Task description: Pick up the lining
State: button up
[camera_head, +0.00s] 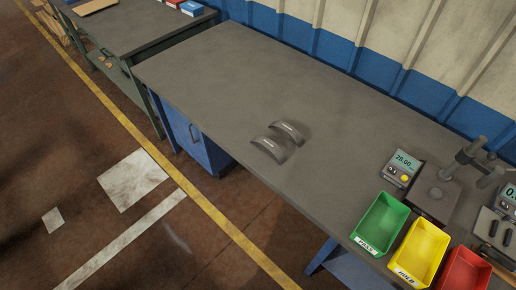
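Two curved dark grey pieces that look like brake linings lie side by side on the grey workbench (220,75). The nearer, left-hand lining (269,147) is close to the bench's front edge. The farther, right-hand lining (288,132) lies just behind it, very close to it or touching; I cannot tell which. Each has a small pale mark on its curved top. My gripper is not in view, and nothing holds either piece.
A green bin (380,224), a yellow bin (420,250) and a red bin (464,270) stand at the right. A digital gauge (402,168) and a measuring stand (437,192) are behind them. The bench left of the linings is clear; a corrugated wall (400,50) backs it.

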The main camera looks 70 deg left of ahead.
aim_at(267, 143)
jog(key=u, duration=2.05)
jog(key=k, duration=0.5)
jog(key=u, duration=0.35)
jog(key=i, duration=0.5)
